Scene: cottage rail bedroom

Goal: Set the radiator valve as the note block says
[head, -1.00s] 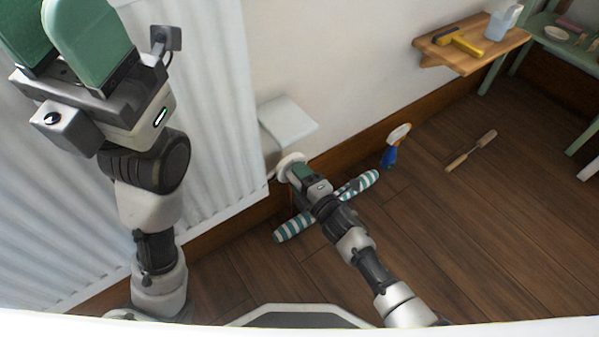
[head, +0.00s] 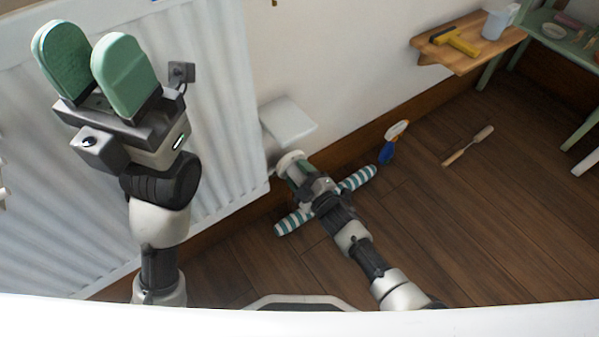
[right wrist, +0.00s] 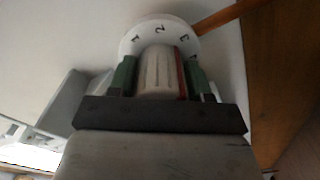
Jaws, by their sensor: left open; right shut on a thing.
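The radiator valve's pale ribbed knob (right wrist: 158,72) sits in front of a white round dial (right wrist: 160,30) with dark numerals; a 2 is at its top. A red line runs down the knob's right side; which mark it meets is unclear. My right gripper (right wrist: 160,78) is shut on the knob, one green finger on each side. In the head view the valve (head: 290,160) shows as a white disc at the radiator's lower right, with my right gripper (head: 300,174) on it. My left gripper (head: 93,68) is open and empty before the radiator (head: 215,120). I cannot make out a note block.
A white box-like ledge (head: 288,121) is on the wall above the valve. A striped roll (head: 358,179) lies on the floor under my right arm. A blue-and-white bottle (head: 391,143) and wooden tool (head: 467,146) are farther right. A wooden shelf (head: 455,58) holds a yellow-handled tool.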

